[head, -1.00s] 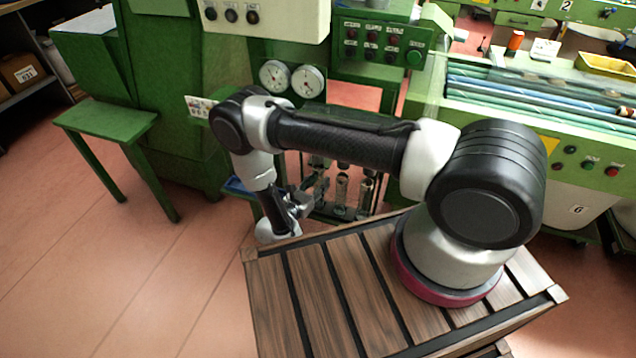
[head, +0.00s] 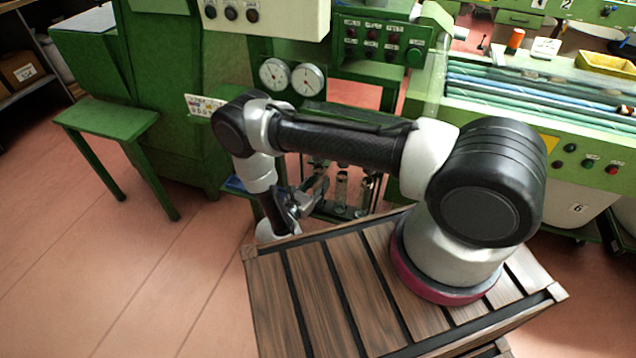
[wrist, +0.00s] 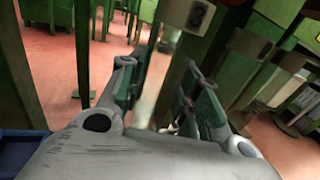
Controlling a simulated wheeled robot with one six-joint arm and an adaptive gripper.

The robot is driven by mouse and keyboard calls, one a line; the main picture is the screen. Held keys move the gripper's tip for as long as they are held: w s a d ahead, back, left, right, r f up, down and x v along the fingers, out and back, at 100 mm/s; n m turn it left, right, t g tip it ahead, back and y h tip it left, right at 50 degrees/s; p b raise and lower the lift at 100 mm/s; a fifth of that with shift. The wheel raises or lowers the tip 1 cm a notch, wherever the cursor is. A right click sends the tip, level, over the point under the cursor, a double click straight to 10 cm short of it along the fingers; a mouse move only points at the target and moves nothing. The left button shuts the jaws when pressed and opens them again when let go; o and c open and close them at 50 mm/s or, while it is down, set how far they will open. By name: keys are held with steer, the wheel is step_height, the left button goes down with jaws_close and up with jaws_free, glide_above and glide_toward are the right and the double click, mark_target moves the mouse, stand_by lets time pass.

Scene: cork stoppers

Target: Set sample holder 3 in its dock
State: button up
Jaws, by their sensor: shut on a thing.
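My gripper (head: 314,200) is low beside the rack at the machine's front. In the wrist view its two green-padded fingers (wrist: 165,100) are shut on a clear, glassy upright piece, seemingly sample holder 3 (wrist: 158,82). Its lower end is hidden behind the gripper body. In the head view, clear cylinders (head: 341,190) stand in the rack to the right of my gripper.
Two round gauges (head: 291,76) and a green button panel (head: 382,42) are above the rack. A green bench (head: 107,118) stands to the left, with open floor in front. A blue tray edge (wrist: 18,150) shows at the wrist view's lower left.

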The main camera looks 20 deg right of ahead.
steer(key=shift+f, duration=0.15)
steer(key=o, duration=1.1)
steer(key=v, duration=1.2)
